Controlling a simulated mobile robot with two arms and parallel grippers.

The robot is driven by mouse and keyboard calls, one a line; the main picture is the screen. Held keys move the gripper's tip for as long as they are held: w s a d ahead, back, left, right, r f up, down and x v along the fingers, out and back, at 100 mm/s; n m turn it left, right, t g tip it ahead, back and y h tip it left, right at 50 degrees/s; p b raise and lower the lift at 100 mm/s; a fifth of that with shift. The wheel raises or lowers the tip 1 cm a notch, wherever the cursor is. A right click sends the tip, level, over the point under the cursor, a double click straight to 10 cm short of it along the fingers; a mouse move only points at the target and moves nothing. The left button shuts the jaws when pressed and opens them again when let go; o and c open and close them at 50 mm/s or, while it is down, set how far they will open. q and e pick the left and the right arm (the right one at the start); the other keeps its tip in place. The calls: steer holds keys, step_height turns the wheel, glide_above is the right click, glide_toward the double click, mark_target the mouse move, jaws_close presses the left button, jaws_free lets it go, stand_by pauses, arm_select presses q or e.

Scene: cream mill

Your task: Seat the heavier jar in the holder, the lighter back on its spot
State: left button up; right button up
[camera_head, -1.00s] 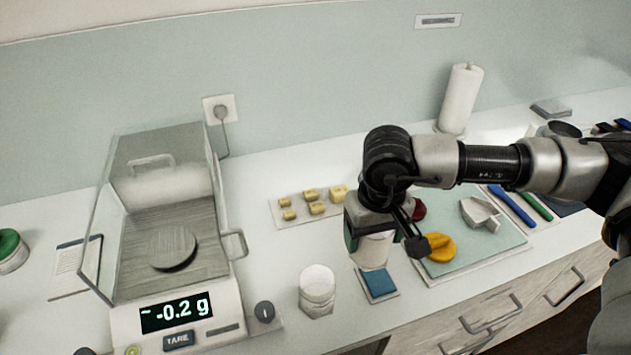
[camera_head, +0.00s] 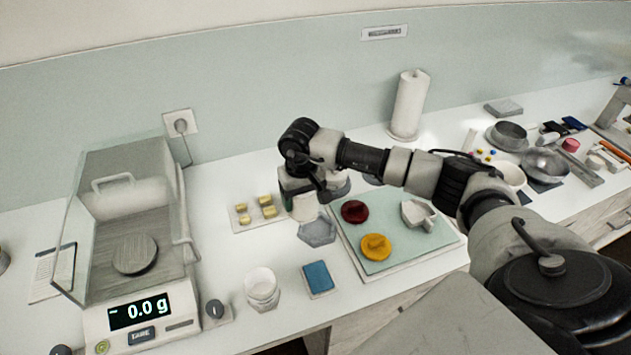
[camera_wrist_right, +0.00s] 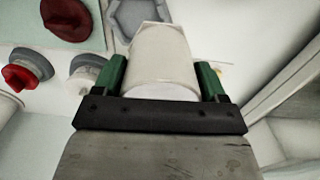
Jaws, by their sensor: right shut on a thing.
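My right gripper (camera_head: 301,198) is shut on a white jar (camera_head: 305,209). In the right wrist view the same jar (camera_wrist_right: 163,58) sits between the green finger pads of the gripper (camera_wrist_right: 162,78). In the head view it is just behind and left of the grey hexagonal holder (camera_head: 318,231); its base clearance is unclear. The holder looks empty and also shows in the wrist view (camera_wrist_right: 138,18). A second white jar (camera_head: 262,285) stands upright on the counter at the front. Which jar is heavier cannot be seen. My left gripper is out of view.
The balance (camera_head: 125,215) at left has an empty pan and reads 0.0 g. A blue pad (camera_head: 319,277) lies right of the second jar. A board (camera_head: 366,262) with red and yellow pieces lies right of the holder.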

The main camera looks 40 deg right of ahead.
steer(key=d, duration=0.1)
steer(key=d+f, duration=0.1)
steer(key=s+d, duration=0.1)
steer(key=shift+d+f, duration=0.15)
steer(key=shift+d, duration=0.05)
steer(key=shift+f+m, duration=0.3)
steer(key=shift+f, duration=1)
step_height(320, 180, down, 2)
steer(key=shift+b, duration=0.65)
steer(key=shift+f+b, duration=0.55)
steer(key=shift+b, duration=0.25)
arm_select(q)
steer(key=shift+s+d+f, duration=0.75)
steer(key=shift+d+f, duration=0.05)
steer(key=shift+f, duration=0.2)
arm_select(e)
steer(key=shift+d, duration=0.1)
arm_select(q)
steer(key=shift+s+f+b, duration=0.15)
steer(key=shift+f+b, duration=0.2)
